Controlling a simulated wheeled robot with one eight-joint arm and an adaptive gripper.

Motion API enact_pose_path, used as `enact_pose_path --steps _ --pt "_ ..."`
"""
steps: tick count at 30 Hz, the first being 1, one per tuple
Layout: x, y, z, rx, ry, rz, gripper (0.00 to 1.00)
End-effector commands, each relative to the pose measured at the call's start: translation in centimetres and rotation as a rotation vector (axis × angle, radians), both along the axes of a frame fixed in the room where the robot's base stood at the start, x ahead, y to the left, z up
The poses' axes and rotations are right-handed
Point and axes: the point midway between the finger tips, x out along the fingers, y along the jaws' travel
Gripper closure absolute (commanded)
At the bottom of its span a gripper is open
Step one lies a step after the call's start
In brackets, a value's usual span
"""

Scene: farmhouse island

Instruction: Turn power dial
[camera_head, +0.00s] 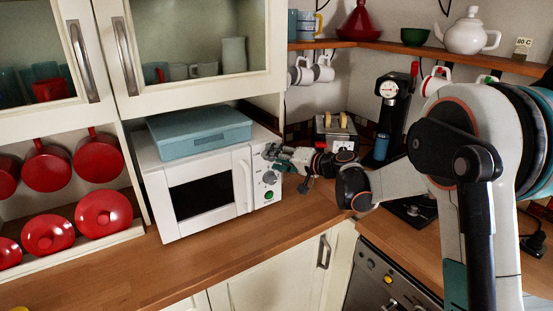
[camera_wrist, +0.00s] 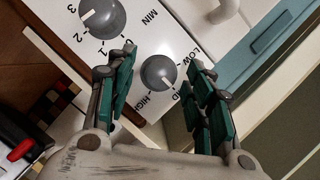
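The white microwave (camera_head: 205,185) stands on the wooden counter with its control panel at its right side. The power dial (camera_wrist: 158,72) is a round grey knob marked LOW and HIGH, with a third label partly hidden by a finger. Its white mark points to the lower right in the wrist view. My gripper (camera_wrist: 162,58) is open, its green-padded fingers on either side of this dial; I cannot tell if they touch it.
A second, numbered dial (camera_wrist: 102,17) marked MIN sits beside the power dial; it also shows in the head view (camera_head: 269,177). A blue box (camera_head: 200,134) lies on the microwave. A toaster (camera_head: 338,132) and coffee machine (camera_head: 392,105) stand behind my arm. The front counter is clear.

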Motion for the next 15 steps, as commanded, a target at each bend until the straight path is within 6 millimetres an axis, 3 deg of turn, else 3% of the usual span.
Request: enact_pose_path --steps 8,15 --pt "-0.5 -0.7 0.2 0.000 0.000 -0.001 0.52" --pt "-3.0 -4.3 1.2 0.000 0.000 -0.004 0.52"
